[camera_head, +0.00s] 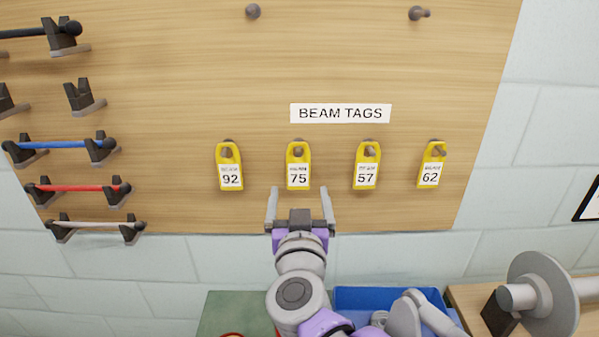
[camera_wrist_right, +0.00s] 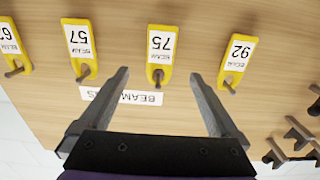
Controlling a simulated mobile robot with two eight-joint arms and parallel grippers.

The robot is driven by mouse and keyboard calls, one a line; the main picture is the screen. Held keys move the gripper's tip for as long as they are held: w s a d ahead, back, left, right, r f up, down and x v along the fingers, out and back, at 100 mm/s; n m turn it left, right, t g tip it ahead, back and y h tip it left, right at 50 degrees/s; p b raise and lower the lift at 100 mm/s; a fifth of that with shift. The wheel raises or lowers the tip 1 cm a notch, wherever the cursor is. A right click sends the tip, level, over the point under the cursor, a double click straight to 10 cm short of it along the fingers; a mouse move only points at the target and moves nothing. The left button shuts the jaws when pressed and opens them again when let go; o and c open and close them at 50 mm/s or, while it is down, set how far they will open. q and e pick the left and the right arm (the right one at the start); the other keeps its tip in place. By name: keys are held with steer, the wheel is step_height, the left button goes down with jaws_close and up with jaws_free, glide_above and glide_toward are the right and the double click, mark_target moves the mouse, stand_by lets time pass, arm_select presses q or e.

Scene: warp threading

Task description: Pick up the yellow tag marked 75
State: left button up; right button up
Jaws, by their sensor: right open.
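The yellow tag marked 75 (camera_head: 298,166) hangs on a peg on the wooden board, below the "BEAM TAGS" label. My right gripper (camera_head: 299,192) is open and empty, just below this tag, with its fingers spread wider than the tag. In the right wrist view the 75 tag (camera_wrist_right: 160,54) appears upside down, ahead of and between the two fingers (camera_wrist_right: 162,78), and apart from them. Yellow tags marked 92 (camera_head: 229,167), 57 (camera_head: 366,166) and 62 (camera_head: 431,166) hang in the same row. My left gripper is not in view.
The label (camera_head: 341,113) sits above the tags on the wooden board (camera_head: 180,80). Black brackets with blue (camera_head: 62,143) and red (camera_head: 80,188) rods are at the left. A blue bin (camera_head: 390,297) and a grey spool (camera_head: 540,292) are below right.

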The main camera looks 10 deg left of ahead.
mark_target(298, 169)
steer(key=w, duration=0.3)
steer(key=w+a, duration=0.1)
steer(key=w, duration=0.2)
steer(key=w+a, duration=0.1)
steer(key=w, duration=0.2)
steer(key=shift+f+p, duration=0.1)
steer(key=shift+p, duration=0.25)
steer(key=shift+s+d, duration=0.1)
steer(key=shift+s, duration=0.05)
steer(key=shift+c, duration=0.6)
steer(key=c, duration=1.3)
